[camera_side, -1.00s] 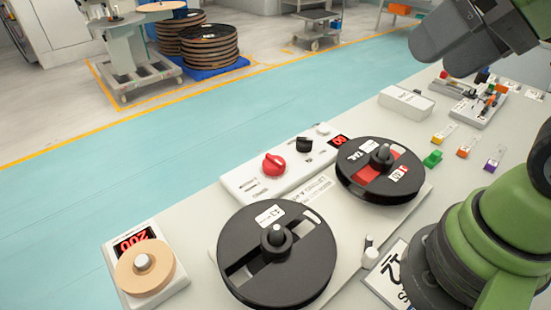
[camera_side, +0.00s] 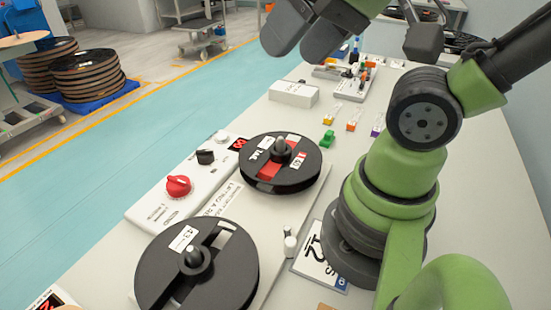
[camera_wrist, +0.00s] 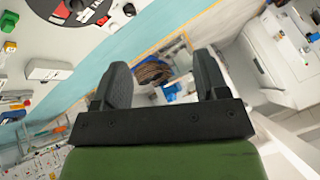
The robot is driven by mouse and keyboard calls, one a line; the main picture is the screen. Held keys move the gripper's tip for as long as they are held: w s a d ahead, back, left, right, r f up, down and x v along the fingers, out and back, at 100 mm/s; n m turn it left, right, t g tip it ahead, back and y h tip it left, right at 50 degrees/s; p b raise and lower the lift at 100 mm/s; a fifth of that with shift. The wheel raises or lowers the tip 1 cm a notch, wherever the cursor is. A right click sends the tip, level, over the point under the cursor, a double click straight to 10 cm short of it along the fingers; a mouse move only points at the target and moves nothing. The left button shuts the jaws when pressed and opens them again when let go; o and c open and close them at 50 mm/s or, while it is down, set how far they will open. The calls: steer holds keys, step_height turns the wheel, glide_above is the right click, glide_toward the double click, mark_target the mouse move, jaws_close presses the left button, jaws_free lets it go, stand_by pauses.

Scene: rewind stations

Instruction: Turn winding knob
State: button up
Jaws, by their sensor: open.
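A white control panel (camera_side: 187,182) lies along the bench's left edge. It carries a red knob (camera_side: 178,186), a black knob (camera_side: 205,156) and a small white knob (camera_side: 221,136). I cannot tell by label which is the winding knob. A large black reel (camera_side: 165,268) and a smaller black reel with a red part (camera_side: 295,178) stand beside the panel. My gripper (camera_side: 303,38) is high at the top of the side view, well apart from the knobs. In the wrist view my gripper (camera_wrist: 160,68) has its fingers spread with nothing between them.
A white box (camera_side: 293,94) stands beyond the reels. A counter (camera_side: 48,300) is cut off at bottom left. Teal floor (camera_side: 120,150) lies beyond the bench.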

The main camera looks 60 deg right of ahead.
steer(key=shift+o, duration=0.9)
steer(key=shift+w, duration=0.1)
steer(key=n+g+h, duration=0.1)
steer(key=g+h, duration=0.1)
steer(key=g, duration=0.5)
glide_above(177, 179)
step_height(177, 179, down, 19)
steer(key=shift+r, duration=0.1)
step_height(177, 179, down, 10)
steer(key=shift+f, duration=0.1)
